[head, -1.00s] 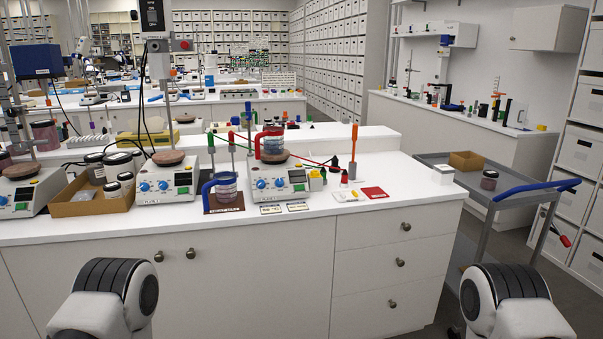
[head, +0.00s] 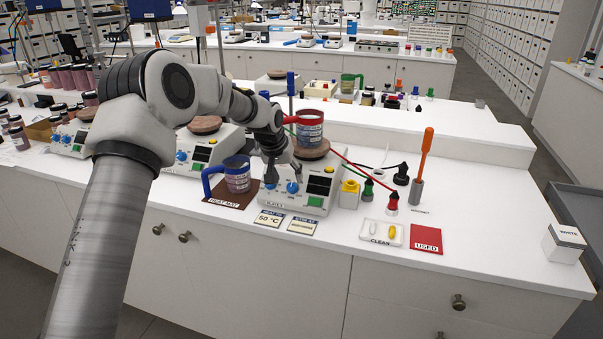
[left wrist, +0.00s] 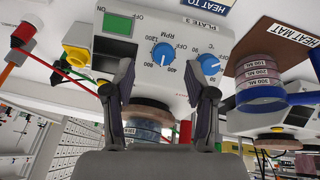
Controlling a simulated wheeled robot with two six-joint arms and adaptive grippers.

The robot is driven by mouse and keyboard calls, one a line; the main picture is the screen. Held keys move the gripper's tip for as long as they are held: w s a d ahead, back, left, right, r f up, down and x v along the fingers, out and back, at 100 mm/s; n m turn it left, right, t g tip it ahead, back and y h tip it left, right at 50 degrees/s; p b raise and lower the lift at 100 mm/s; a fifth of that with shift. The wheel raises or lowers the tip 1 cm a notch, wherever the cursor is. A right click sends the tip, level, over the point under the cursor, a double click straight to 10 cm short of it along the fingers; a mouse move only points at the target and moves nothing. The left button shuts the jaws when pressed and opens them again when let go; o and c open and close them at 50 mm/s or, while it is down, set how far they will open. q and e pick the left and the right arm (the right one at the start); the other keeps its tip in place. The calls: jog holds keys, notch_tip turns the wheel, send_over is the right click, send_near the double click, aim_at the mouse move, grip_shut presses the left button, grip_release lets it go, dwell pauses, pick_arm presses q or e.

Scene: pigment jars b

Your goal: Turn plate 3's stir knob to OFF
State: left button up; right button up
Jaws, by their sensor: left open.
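Plate 3 (head: 322,184) is a white hotplate on the bench with two blue knobs on its front. In the left wrist view, seen upside down, its RPM stir knob (left wrist: 163,55) shows between my fingers, with a white mark that seems to face the 400–800 side, away from OFF. The °C knob (left wrist: 208,64) is to its right. My left gripper (head: 279,181) is open at the plate's front; in the left wrist view its fingers (left wrist: 167,84) stand either side of the stir knob's line of sight. Contact cannot be told. My right gripper is out of view.
A red-handled mug (head: 309,128) stands on plate 3's top. A blue-handled mug (head: 237,177) on the heat mat (head: 222,196) is close left. Cards (head: 302,225) lie in front; a yellow-topped item (head: 349,194) and dropper bottles stand right.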

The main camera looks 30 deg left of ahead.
aim_at(291, 188)
pick_arm(q)
jog(key=x, duration=0.2)
jog(key=p+x, duration=0.1)
jog(key=x, duration=0.1)
jog(key=a+x, duration=0.1)
jog(key=x, duration=0.1)
jog(key=shift+w+r, duration=0.2)
jog(key=shift+w, duration=0.1)
jog(key=shift+f, duration=0.25)
jog(key=shift+d, duration=0.1)
jog(key=c, duration=0.3)
grip_shut()
